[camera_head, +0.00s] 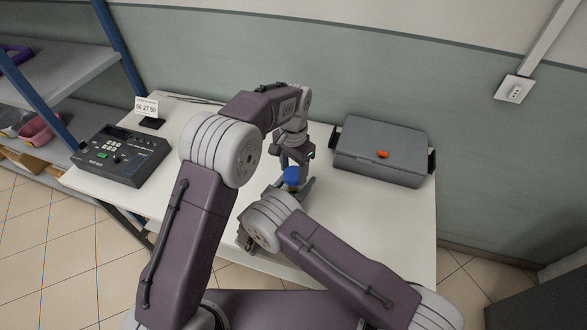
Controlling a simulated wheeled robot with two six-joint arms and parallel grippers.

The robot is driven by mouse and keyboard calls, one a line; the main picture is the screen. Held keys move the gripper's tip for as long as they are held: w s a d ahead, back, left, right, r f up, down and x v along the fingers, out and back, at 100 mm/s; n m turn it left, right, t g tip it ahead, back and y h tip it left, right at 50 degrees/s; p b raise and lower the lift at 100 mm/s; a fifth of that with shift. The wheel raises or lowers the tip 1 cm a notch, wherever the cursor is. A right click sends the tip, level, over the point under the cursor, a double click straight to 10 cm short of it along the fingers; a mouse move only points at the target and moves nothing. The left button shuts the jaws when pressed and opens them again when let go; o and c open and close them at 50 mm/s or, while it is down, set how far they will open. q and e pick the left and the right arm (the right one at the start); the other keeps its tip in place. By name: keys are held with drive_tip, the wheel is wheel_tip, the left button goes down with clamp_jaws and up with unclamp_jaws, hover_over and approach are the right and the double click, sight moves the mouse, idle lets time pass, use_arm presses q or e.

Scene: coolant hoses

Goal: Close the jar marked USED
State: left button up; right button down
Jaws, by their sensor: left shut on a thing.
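My left gripper (293,167) reaches down over the middle of the table and is shut on a small blue thing (292,179), which looks like a lid. Grey parts sit close beside and below the blue thing; I cannot tell whether they are jar or gripper. My right arm comes in from the right, and its wrist area lies just in front of the blue thing. My right gripper is mostly hidden by its own arm, so its jaws cannot be made out. No jar marked USED can be read; a jar body under the blue thing is hidden.
The white table (385,215) is clear at the right front. A grey case (381,150) with a red latch stands at the back right. A dark device (120,154) with buttons and a small sign (147,107) stand at the left. A shelf (60,72) is beyond.

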use_arm(q)
drive_tip(key=m, duration=0.7)
drive_tip(key=shift+m, duration=0.4)
drive_tip(key=m, duration=0.6)
drive_tip(key=shift+w, duration=0.1)
drive_tip(key=m, duration=0.6)
drive_tip(key=shift+m, duration=0.4)
drive_tip(key=m, duration=0.8)
drive_tip(key=o, duration=1.4)
